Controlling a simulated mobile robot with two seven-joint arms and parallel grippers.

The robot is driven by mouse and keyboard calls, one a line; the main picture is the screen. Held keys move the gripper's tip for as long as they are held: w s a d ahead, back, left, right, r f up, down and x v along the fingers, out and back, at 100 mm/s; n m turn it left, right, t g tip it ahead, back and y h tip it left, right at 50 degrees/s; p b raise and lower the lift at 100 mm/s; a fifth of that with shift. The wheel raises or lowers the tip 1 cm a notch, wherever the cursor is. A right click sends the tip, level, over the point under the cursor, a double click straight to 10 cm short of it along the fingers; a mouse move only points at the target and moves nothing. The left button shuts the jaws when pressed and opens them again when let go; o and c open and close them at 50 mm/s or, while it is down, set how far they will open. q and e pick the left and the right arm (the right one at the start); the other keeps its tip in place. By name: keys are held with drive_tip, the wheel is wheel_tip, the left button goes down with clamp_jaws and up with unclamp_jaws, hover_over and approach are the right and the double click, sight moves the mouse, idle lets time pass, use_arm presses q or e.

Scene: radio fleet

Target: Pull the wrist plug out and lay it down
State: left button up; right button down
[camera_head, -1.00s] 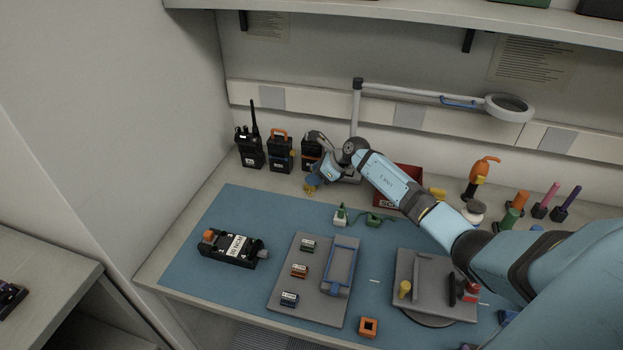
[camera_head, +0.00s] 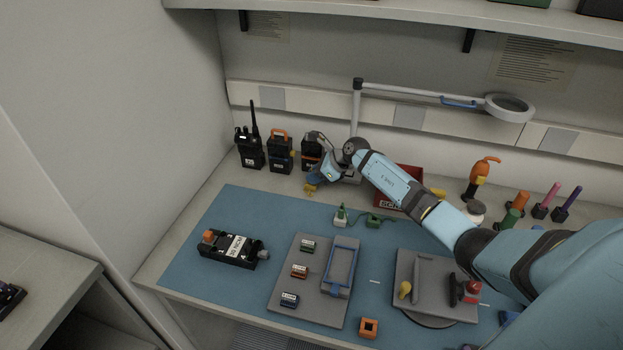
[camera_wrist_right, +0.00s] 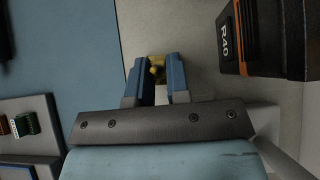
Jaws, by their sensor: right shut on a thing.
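My right gripper (camera_head: 312,186) is at the back of the bench, in front of the row of radios, with blue fingers pointing down. It is shut on a small yellow plug (camera_wrist_right: 157,66), which shows between the fingertips in the right wrist view. In the head view the yellow plug (camera_head: 310,191) shows just below the fingers, at or very near the bench top by the blue mat's back edge. I cannot tell whether it is still seated in a socket. My left gripper is not in view.
Several black radios stand left of the gripper; one marked R40 (camera_wrist_right: 265,38) is close beside it. A red bin (camera_head: 411,177) stands behind my right forearm. A green-and-white plug (camera_head: 341,217) lies on the blue mat (camera_head: 215,285), which has clear patches. A grey tray (camera_head: 318,310) holds small connectors.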

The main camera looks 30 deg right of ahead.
drive_tip(key=shift+r+p, duration=0.85)
drive_tip(key=shift+r, duration=0.6)
idle(0.6)
drive_tip(key=shift+r+p, duration=0.85)
drive_tip(key=shift+r, duration=0.75)
